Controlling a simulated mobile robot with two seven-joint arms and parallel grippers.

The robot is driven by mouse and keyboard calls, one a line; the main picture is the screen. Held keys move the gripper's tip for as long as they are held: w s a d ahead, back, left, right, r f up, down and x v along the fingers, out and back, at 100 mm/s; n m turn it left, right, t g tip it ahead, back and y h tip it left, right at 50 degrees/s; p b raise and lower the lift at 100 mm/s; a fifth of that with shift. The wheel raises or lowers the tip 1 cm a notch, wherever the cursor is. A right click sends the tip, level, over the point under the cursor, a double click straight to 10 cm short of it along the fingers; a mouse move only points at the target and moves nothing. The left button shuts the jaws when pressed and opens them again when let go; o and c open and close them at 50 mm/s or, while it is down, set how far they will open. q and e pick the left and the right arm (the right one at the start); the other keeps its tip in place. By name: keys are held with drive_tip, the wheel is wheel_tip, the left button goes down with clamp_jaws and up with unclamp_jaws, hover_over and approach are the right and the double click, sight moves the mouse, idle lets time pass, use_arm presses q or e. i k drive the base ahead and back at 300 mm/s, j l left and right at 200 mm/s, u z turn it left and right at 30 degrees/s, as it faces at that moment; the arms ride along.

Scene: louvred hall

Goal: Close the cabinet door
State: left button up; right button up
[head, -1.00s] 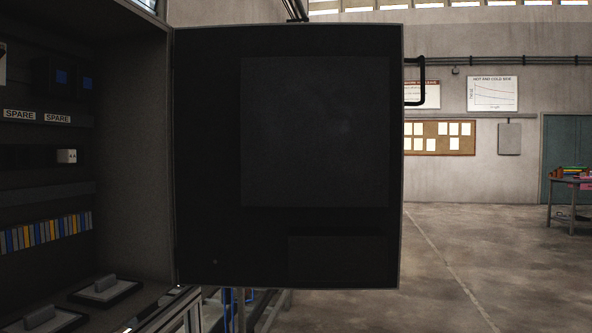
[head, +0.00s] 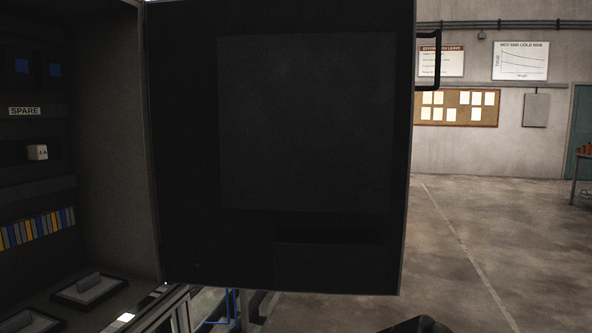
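The cabinet door (head: 310,130) is a dark panel standing wide open, its inner face toward me. It hangs from the right edge of the cabinet (head: 115,140), whose inside shows at the left. A black bar handle (head: 437,62) sticks out past the door's far right edge, on its outer side. A small dark shape (head: 418,325) at the bottom edge, right of the door's lower corner, may be part of my own arm. I cannot make out either gripper's fingers.
A metal frame (head: 170,310) stands under the cabinet and door. Concrete floor (head: 480,240) is clear to the right of the door. A bench (head: 584,170) is at the far right, and a notice board (head: 456,108) hangs on the back wall.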

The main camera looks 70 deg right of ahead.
sight(281, 131)
drive_tip(key=k+l, duration=0.1)
drive_tip(key=l, duration=0.35)
drive_tip(key=k+l+u, duration=0.1)
drive_tip(key=l, duration=0.4)
drive_tip(key=k+l+u, duration=0.1)
drive_tip(key=l, duration=0.35)
drive_tip(key=k+l, duration=0.2)
drive_tip(key=l, duration=0.25)
drive_tip(key=k+l+u, duration=0.1)
drive_tip(key=l, duration=0.35)
drive_tip(key=k+l, duration=0.25)
drive_tip(key=l, duration=0.15)
drive_tip(key=k+l+u, duration=0.1)
drive_tip(key=l, duration=0.35)
drive_tip(key=k+l+u, duration=0.1)
drive_tip(key=k+l, duration=0.15)
drive_tip(key=l, duration=0.55)
drive_tip(key=i+l+u, duration=0.1)
drive_tip(key=l, duration=0.25)
